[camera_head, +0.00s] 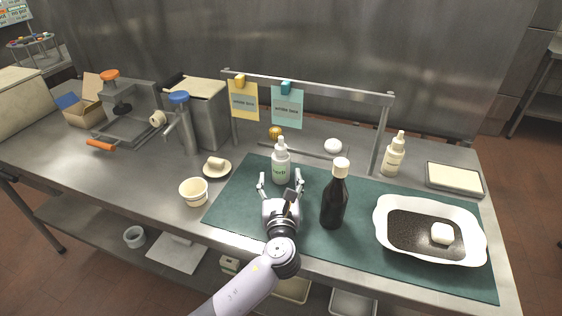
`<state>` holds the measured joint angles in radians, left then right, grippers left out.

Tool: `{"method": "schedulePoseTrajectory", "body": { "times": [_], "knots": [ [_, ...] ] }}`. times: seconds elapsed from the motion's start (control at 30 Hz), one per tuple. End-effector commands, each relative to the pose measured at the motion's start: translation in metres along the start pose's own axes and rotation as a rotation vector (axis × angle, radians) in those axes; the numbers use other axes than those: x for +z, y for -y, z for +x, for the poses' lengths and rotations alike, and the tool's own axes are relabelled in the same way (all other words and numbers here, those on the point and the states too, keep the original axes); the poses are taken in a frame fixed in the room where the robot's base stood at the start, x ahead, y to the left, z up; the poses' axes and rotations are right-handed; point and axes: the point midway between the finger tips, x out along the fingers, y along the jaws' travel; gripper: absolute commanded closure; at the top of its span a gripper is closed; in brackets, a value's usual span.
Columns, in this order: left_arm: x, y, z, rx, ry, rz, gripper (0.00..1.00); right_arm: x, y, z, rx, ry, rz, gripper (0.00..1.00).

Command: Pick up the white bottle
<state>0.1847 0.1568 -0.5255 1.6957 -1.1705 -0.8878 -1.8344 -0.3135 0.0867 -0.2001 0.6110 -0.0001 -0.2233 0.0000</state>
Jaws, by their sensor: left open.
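A white bottle (281,165) with a nozzle top and green lettering stands upright on the dark green mat (235,206), left of the middle. My left gripper (280,180) is open just in front of it, with its fingers spread toward the bottle's two sides. The bottle's lower part is close to the fingers; I cannot tell whether they touch it. A second, cream-white bottle (393,158) with a similar nozzle stands farther right at the back. My right gripper is not in view.
A dark bottle (333,204) with a white cap stands close to the right of my gripper. A white dish (382,226) holding a pale block lies at the right. A cup (194,192) stands at the left. A metal rail (340,90) with hanging notes runs behind.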

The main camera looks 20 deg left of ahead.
Motion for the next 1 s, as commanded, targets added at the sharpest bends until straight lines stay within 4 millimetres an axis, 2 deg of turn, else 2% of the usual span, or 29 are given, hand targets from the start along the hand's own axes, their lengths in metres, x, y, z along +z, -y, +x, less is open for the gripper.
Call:
{"method": "schedulePoseTrajectory", "body": {
  "times": [0.1,0.3,0.63,0.9,1.0],
  "knots": [
    [0.000,0.001,0.016,0.000,0.001,0.001,0.35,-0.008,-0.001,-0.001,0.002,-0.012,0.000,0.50],
    [-0.002,0.001,0.028,0.001,0.000,0.000,0.35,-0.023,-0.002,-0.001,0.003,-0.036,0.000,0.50],
    [-0.007,0.004,0.071,0.000,0.001,0.000,0.35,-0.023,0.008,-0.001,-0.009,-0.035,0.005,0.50],
    [-0.008,0.004,0.075,0.000,-0.001,0.000,0.35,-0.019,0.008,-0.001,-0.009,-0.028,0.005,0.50],
    [-0.008,0.004,0.075,0.000,0.000,0.000,0.40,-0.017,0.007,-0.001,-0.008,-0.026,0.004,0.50]
  ]
}}
